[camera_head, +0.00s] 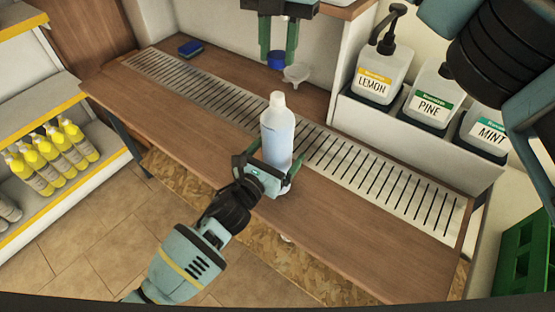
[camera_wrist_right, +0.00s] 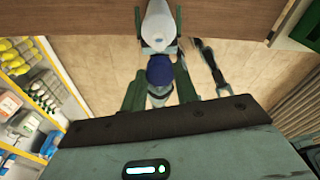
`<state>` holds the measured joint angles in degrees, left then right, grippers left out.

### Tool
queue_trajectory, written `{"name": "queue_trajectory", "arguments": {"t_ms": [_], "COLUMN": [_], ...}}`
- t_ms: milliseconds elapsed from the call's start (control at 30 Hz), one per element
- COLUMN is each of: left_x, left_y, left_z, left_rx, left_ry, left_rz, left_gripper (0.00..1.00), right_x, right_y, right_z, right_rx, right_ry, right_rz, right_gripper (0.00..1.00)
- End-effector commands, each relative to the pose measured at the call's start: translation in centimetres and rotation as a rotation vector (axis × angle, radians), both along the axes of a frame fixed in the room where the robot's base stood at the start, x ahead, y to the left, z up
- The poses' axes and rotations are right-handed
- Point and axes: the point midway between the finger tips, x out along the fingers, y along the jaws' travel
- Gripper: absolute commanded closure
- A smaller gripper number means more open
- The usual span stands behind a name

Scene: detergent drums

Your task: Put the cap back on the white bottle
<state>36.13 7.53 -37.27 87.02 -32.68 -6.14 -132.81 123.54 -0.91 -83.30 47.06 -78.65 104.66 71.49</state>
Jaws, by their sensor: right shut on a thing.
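The white bottle (camera_head: 278,135) stands upright on the wooden bench, with pale bluish contents and no cap on its neck. My left gripper (camera_head: 264,172) is shut around its lower body, and one finger shows on either side of the bottle in the right wrist view (camera_wrist_right: 158,25). My right gripper (camera_head: 279,52) is above and behind the bottle in the head view. It is shut on the blue cap (camera_head: 276,61), which also shows between its fingers in the right wrist view (camera_wrist_right: 160,68). The cap is apart from the bottle.
A slotted metal drain strip (camera_head: 345,165) runs along the bench. A blue sponge (camera_head: 190,47) lies at the far left, and a small white funnel-like piece (camera_head: 297,74) is near the cap. Pump drums (camera_head: 378,75) stand on the right. The front bench is clear.

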Motion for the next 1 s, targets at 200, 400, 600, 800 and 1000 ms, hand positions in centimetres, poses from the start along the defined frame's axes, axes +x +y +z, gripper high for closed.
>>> {"name": "queue_trajectory", "arguments": {"t_ms": [200, 400, 600, 800, 1000], "left_x": [0.0, 0.0, 0.0, 0.0, 0.0], "left_y": [0.0, 0.0, 0.0, 0.0, 0.0], "left_z": [0.0, 0.0, 0.0, 0.0, 0.0], "left_rx": [0.000, 0.000, 0.000, 0.000, 0.000], "left_ry": [0.000, 0.000, 0.000, 0.000, 0.000], "left_rz": [0.000, 0.000, 0.000, 0.000, 0.000], "left_gripper": [0.16, 0.42, 0.69, 0.75, 0.75], "right_x": [0.0, 0.0, 0.0, 0.0, 0.0], "right_y": [0.0, 0.0, 0.0, 0.0, -0.1], "right_z": [0.0, 0.0, 0.0, -0.5, -2.9], "right_rx": [0.000, 0.000, 0.000, 0.000, 0.004], "right_ry": [0.000, 0.000, 0.000, 0.001, 0.002], "right_rz": [0.000, 0.000, 0.000, 0.000, 0.001], "right_gripper": [0.91, 0.91, 0.91, 0.91, 0.91]}}
